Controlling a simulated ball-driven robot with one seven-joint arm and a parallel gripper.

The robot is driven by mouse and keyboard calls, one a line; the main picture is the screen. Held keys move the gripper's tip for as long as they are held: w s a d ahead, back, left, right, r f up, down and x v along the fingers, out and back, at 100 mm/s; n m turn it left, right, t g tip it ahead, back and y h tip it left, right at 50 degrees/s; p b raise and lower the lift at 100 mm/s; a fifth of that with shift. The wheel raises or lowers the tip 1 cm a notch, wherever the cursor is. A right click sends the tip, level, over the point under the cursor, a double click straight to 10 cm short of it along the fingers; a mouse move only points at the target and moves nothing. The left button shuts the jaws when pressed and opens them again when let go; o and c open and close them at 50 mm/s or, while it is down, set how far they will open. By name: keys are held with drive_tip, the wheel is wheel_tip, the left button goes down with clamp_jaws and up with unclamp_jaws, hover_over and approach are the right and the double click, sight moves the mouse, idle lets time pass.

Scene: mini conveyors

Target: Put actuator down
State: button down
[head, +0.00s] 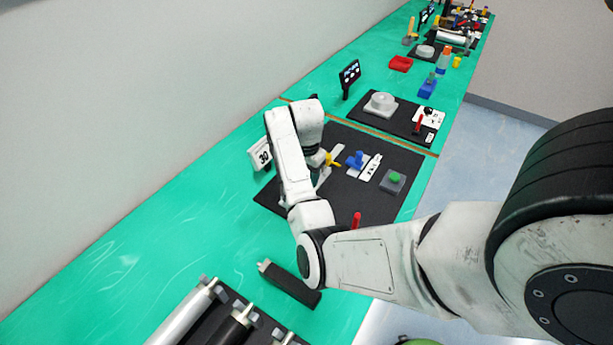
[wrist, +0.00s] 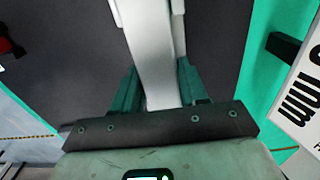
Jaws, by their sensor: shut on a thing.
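My gripper (wrist: 157,82) has its green fingers closed on both sides of a long pale grey-white piece, which I take to be the actuator (wrist: 150,40). The piece runs up the wrist view, with its far end cut off by the top edge. In the head view my wrist is over the black mat (head: 335,190), and my arm hides most of the gripper. A small pale part of the held piece (head: 323,178) shows beside the arm. I cannot tell whether it touches the mat.
Around the mat stand a yellow piece (head: 332,159), a blue piece (head: 355,160), a green button on a grey box (head: 394,180), a red piece (head: 356,220) and a "30" sign (head: 260,155). Green table is clear at left.

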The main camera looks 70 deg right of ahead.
drive_tip(key=shift+f, duration=0.35)
drive_tip(key=shift+f, duration=0.1)
drive_tip(key=c, duration=0.6)
unclamp_jaws()
drive_tip(key=shift+f, duration=0.1)
wheel_tip(320, 180, up, 11)
drive_tip(key=shift+w+r+p, duration=0.1)
drive_tip(key=shift+r+p, duration=0.05)
drive_tip(key=shift+p, duration=0.55)
drive_tip(key=shift+r+p, duration=0.4)
drive_tip(key=shift+r, duration=0.15)
